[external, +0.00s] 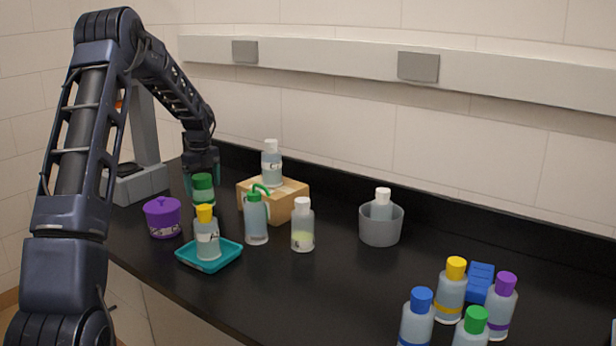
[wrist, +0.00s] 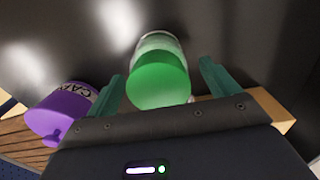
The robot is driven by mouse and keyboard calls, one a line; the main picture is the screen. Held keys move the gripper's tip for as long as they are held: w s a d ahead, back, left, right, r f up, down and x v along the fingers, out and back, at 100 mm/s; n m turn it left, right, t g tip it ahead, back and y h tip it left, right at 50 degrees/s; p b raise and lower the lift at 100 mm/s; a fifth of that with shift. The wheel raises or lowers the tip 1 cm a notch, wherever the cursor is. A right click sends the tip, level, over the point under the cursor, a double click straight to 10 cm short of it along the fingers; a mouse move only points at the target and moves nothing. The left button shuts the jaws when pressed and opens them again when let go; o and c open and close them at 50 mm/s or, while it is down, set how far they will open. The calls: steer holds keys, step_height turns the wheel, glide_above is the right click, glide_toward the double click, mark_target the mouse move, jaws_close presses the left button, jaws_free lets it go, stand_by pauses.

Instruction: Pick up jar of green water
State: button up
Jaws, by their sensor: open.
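My gripper (external: 202,178) points down right at this jar. Its two teal fingers (wrist: 163,88) are open, one on each side of the lid, with a gap showing on both sides. Another bottle (external: 303,228), white-capped with pale yellow-green liquid, stands farther right.
A purple tub (external: 163,217) stands close left of the jar; it also shows in the wrist view (wrist: 62,112). A teal tray (external: 228,254) bears the yellow-capped bottle (external: 207,238). A wooden block (external: 288,200) is close on the right. The middle front counter is clear.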

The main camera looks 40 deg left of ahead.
mark_target(203, 192)
step_height(203, 192, down, 4)
steer(key=shift+a+r, duration=0.15)
steer(key=shift+r, duration=0.05)
steer(key=c, duration=1.2)
